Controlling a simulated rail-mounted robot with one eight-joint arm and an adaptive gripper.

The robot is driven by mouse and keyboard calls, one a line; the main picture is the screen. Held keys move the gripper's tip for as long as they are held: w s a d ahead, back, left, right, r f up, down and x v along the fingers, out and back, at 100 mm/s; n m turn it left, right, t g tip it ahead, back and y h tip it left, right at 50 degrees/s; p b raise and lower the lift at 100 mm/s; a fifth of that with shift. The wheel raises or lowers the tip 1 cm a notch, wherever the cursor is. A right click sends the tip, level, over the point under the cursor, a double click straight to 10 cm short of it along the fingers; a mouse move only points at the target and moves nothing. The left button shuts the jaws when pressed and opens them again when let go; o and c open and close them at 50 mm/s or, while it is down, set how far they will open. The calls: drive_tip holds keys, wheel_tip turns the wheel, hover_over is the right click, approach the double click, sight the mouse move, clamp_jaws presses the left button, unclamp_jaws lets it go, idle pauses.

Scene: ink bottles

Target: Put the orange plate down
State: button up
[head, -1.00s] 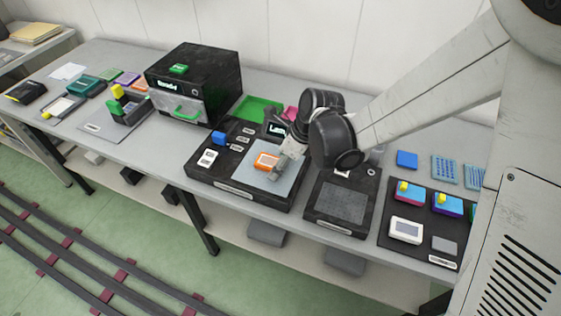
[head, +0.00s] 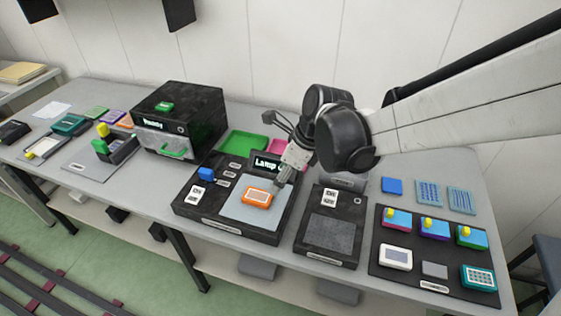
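The orange plate (head: 257,198), with a pale face, lies flat on the light grey-blue square pad (head: 238,213) of a black device (head: 193,208) with a lit display (head: 267,163). My gripper (head: 279,186) is just right of the plate, near its upper right corner, pointing down toward the pad. A small gap seems to show between the fingers and the plate. The fingers are small and partly merged with each other, so their opening is unclear.
Right of it stands a black device with a dark textured plate (head: 332,231). Further right, a black mat (head: 375,276) carries several coloured blocks. A black box (head: 185,112) stands to the left, and a green tray (head: 243,144) lies behind. Bare table shows at the front left.

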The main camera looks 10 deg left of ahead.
drive_tip(key=s+d+r+n+t+h, duration=0.1)
drive_tip(key=s+d+r+n+t, duration=0.1)
drive_tip(key=d+r+n, duration=0.45)
drive_tip(key=s+d+r+n+t+h, duration=0.1)
drive_tip(key=s+d+r+n, duration=0.2)
drive_tip(key=d, duration=0.6)
drive_tip(key=s+d+r+n+t+h, duration=0.1)
drive_tip(key=s+d+n+t+h, duration=0.1)
drive_tip(key=s+d+n, duration=0.6)
drive_tip(key=d+n+t, duration=0.1)
drive_tip(key=d+n, duration=0.1)
drive_tip(key=d, duration=0.2)
drive_tip(key=shift+s+r+h, duration=0.3)
drive_tip(key=shift+s, duration=0.1)
drive_tip(key=shift+d+n, duration=0.1)
drive_tip(key=shift+n, duration=0.15)
idle(0.9)
